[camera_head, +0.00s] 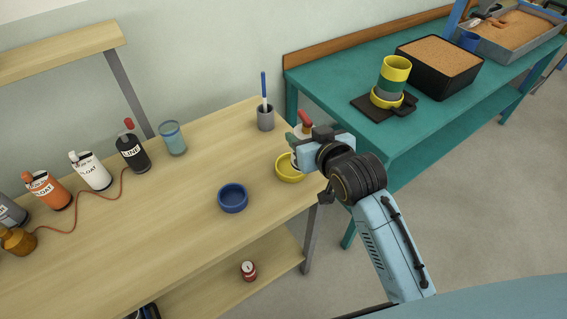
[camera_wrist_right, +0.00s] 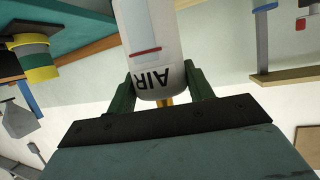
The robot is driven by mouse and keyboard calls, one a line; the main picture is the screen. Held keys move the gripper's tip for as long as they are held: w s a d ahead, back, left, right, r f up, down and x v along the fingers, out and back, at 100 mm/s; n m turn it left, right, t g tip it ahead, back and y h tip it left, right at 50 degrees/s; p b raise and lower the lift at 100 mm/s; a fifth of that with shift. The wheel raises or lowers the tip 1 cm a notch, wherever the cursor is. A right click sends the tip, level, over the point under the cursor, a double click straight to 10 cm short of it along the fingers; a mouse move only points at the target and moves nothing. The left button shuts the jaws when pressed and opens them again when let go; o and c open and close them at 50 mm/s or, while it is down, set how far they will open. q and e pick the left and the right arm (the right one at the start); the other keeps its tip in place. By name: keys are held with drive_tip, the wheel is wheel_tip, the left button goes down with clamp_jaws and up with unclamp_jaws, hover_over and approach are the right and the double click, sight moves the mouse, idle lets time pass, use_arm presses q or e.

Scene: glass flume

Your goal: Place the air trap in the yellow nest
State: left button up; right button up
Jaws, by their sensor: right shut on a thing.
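The air trap is a white bottle lettered AIR (camera_wrist_right: 150,35), seen close up and upside down in the right wrist view. In the head view its red cap (camera_head: 305,117) shows above my right gripper (camera_head: 297,142), which hides most of its body. The right gripper is shut on the air trap, with a green finger on each side of it. The yellow nest (camera_head: 288,176) is a shallow round cup on the wooden bench, just below the gripper and the bottle. I cannot tell whether the bottle's base touches the nest. My left gripper is not in view.
A blue nest (camera_head: 232,199) sits left of the yellow one. A grey cup (camera_head: 265,118) with a blue-handled tool and a glass beaker (camera_head: 172,138) stand behind. Several bottles line the bench's left. A teal table (camera_head: 350,130) adjoins on the right.

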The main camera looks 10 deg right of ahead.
drive_tip(key=w+a+r, duration=0.1)
drive_tip(key=w+r, duration=0.1)
drive_tip(key=w, duration=0.3)
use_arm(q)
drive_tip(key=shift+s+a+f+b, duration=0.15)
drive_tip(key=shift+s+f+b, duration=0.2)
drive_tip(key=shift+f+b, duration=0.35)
use_arm(e)
wheel_tip(320, 180, down, 10)
drive_tip(key=n, duration=0.1)
drive_tip(key=shift+a+r+y, duration=0.15)
drive_tip(key=shift+r+y, duration=0.1)
drive_tip(key=shift+y, duration=0.15)
drive_tip(key=shift+f, duration=0.1)
drive_tip(key=o, duration=1.1)
drive_tip(key=shift+s, duration=0.1)
drive_tip(key=shift+o, duration=0.2)
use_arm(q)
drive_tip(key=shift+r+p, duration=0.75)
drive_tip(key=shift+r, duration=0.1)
use_arm(e)
drive_tip(key=v, duration=1.2)
